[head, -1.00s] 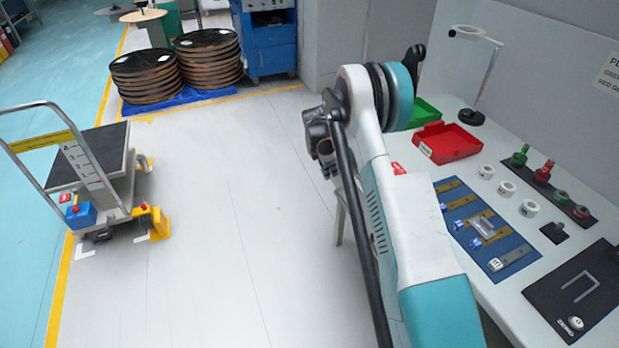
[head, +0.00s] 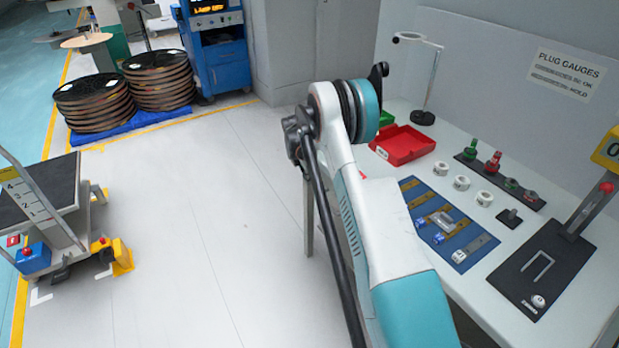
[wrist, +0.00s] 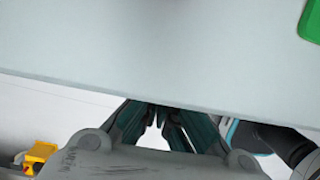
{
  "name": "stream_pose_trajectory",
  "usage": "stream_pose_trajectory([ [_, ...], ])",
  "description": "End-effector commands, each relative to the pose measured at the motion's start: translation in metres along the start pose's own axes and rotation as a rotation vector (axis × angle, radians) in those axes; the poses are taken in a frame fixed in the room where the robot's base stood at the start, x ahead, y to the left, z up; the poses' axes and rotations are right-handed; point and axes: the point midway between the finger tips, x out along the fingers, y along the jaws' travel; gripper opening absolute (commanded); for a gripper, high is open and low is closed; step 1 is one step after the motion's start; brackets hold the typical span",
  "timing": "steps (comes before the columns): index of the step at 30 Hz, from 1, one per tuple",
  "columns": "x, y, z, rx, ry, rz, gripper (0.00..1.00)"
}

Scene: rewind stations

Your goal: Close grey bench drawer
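The white-grey bench (head: 425,180) stands on the right in the head view. I cannot make out its drawer in the head view. In the wrist view a broad pale grey surface (wrist: 140,50) fills the upper part; I cannot tell whether it is the bench top or part of the drawer. My gripper (wrist: 157,112) points at the lower edge of this surface. Its dark teal fingers run up to that edge and their tips are hidden there. A gap shows between the fingers lower down. In the head view my gripper is hidden by my arm.
On the bench are a red tray (head: 403,145), a blue mat (head: 466,245) with gauges, white rings, a lamp stand (head: 432,85) and a black plate (head: 515,283). A cart (head: 65,180) stands left. Stacked reels (head: 100,103) stand behind. Floor between is clear.

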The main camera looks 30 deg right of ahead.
Motion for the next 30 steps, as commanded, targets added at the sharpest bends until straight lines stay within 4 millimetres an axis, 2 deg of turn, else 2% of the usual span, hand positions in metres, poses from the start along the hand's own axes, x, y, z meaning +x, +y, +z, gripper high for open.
stream_pose_trajectory([
  [2, 0.000, 0.000, 0.004, 0.003, -0.005, 0.001, 0.00],
  [5, -0.001, 0.001, -0.001, 0.002, -0.005, 0.001, 0.00],
  [8, -0.004, 0.003, -0.014, 0.002, -0.004, 0.001, 0.00],
  [12, -0.010, 0.006, -0.044, 0.000, -0.002, 0.000, 0.00],
  [15, -0.038, 0.006, -0.041, 0.002, -0.002, -0.001, 0.00],
  [21, -0.079, 0.006, -0.042, 0.003, -0.001, -0.001, 0.00],
  [25, -0.098, 0.006, -0.042, 0.003, -0.001, -0.001, 0.00],
  [30, -0.109, 0.006, -0.043, 0.002, -0.001, -0.001, 0.00],
])
